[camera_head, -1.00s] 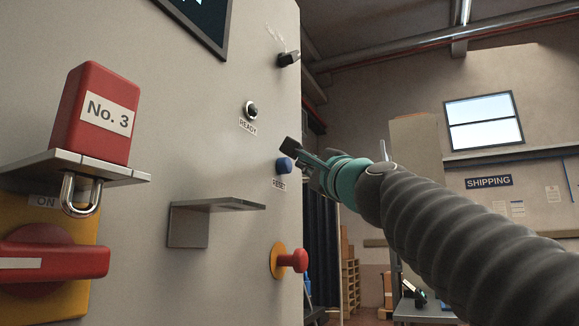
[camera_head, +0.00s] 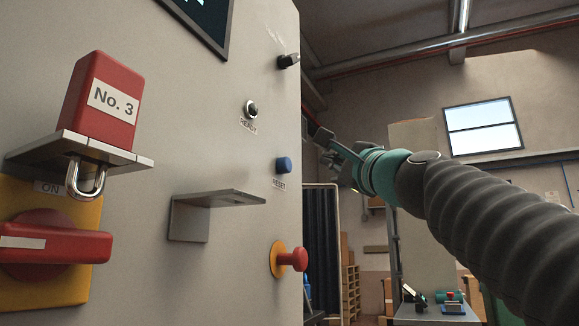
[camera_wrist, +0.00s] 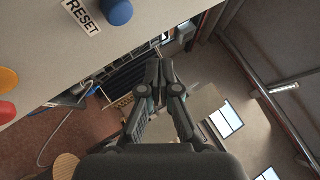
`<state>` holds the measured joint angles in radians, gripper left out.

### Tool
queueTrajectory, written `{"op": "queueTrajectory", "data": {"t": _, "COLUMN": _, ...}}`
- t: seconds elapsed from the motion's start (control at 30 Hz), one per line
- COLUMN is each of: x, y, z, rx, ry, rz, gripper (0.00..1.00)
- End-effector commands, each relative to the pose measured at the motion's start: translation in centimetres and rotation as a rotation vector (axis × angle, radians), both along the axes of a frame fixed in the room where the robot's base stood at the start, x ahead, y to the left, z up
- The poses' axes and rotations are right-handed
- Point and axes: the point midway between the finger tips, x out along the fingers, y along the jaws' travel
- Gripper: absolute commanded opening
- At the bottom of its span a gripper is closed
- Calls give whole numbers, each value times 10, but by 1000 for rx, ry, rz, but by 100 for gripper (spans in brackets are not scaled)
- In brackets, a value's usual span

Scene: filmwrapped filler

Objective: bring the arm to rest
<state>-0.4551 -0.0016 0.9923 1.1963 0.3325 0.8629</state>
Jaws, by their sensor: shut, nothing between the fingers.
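My gripper (camera_head: 318,134) is in front of the machine panel's right edge in the head view, up and to the right of the blue RESET button (camera_head: 283,165). It touches nothing that I can see. In the wrist view my gripper (camera_wrist: 159,68) has its fingertips together with nothing between them. The blue button (camera_wrist: 117,11) shows at the top of the wrist view, apart from the fingers. My arm reaches in from the lower right of the head view.
The grey panel (camera_head: 225,110) carries a READY lamp (camera_head: 251,109), a red mushroom button (camera_head: 298,260), an empty metal bracket (camera_head: 217,197), a padlock (camera_head: 86,180) under a red No. 3 block (camera_head: 101,100), and a red rotary switch (camera_head: 50,245). Open room lies to the right.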

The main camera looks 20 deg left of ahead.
Motion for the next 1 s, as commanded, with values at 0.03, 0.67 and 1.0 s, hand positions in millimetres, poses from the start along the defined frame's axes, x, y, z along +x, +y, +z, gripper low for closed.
{"op": "queueTrajectory", "data": {"t": 0.03, "x": 0, "y": 0, "z": 0, "rx": 0, "ry": 0, "rz": 0, "gripper": 0}}
{"op": "queueTrajectory", "data": {"t": 0.67, "x": 0, "y": 0, "z": -1, "rx": -2, "ry": 0, "rz": -1, "gripper": 0}}
{"op": "queueTrajectory", "data": {"t": 1.0, "x": 6, "y": -39, "z": -105, "rx": -427, "ry": -27, "rz": -169, "gripper": 0}}
